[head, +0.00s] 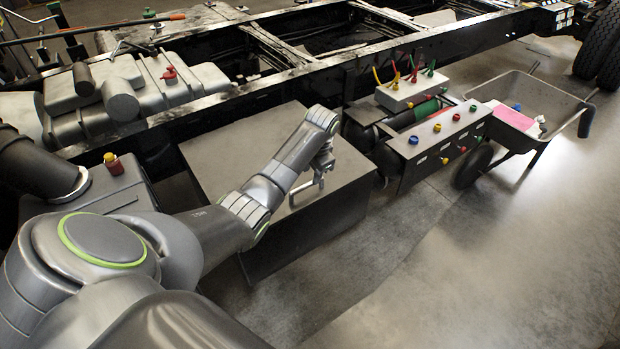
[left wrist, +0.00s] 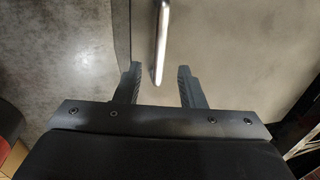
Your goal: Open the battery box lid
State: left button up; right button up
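The battery box (head: 320,222) is a large dark grey box beside the truck frame. Its flat lid (head: 235,142) lies shut on top. My left gripper (head: 320,172) is just above the lid's front part and points down. In the left wrist view, my left gripper (left wrist: 160,68) is open, with a finger on each side of a shiny metal handle bar (left wrist: 161,35). The bar's near end lies between the fingers, with gaps on both sides, so nothing is gripped. In the head view the gripper partly hides the handle. My right gripper is not in view.
A panel with coloured knobs (head: 440,143) stands right of the box, and a wheelbarrow (head: 550,102) is beyond it. The black frame rail (head: 270,95) runs behind the box. A grey unit with a red-yellow cap (head: 113,165) stands left. Floor in front is clear.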

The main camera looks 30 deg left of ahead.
aim_at(309, 183)
pick_arm(q)
jog(key=shift+w+a+f, duration=0.1)
jog(key=shift+a+f, duration=0.1)
jog(key=shift+f, duration=0.9)
jog(key=shift+w+a+f, duration=0.1)
jog(key=shift+a+f, duration=0.05)
jog(key=shift+f, duration=0.9)
grip_shut()
